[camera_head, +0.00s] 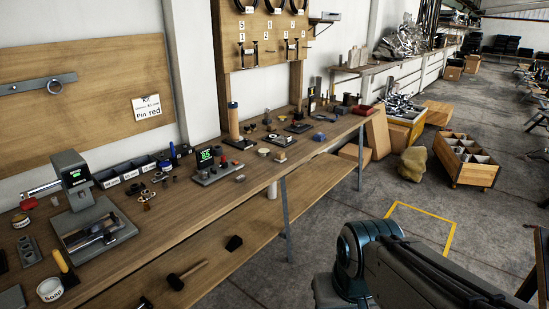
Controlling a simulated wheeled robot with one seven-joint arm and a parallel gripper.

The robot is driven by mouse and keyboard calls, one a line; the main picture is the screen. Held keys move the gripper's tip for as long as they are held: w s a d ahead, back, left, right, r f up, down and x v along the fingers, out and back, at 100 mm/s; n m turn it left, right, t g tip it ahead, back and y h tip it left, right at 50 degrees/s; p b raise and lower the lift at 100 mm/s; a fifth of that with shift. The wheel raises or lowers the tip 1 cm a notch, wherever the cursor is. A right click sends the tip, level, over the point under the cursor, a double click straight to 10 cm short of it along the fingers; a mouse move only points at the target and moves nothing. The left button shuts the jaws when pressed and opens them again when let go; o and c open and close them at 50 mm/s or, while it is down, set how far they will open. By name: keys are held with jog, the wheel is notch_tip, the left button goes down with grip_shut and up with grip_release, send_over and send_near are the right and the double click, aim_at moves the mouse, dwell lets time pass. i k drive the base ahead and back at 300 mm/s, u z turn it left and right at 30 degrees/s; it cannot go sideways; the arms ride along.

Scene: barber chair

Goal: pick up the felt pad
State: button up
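I cannot make out the felt pad for certain; the small items on the long wooden workbench (160,217) are too small to tell apart. A small dark block (234,243) lies on the bench's lower shelf, and I cannot tell what it is. Part of my arm shows at the lower right, over the floor and apart from the bench. My gripper is out of view.
A press-like machine (90,205) and a row of small bins (130,172) stand on the near bench. A dark mallet (185,275) lies on the lower shelf. A wheeled wooden crate (466,160) and a sack (413,163) stand on the floor.

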aim_at(280, 156)
jog(key=z, duration=0.6)
jog(key=i, duration=2.75)
jog(key=u, duration=1.3)
jog(key=i, duration=0.5)
jog(key=u, duration=0.2)
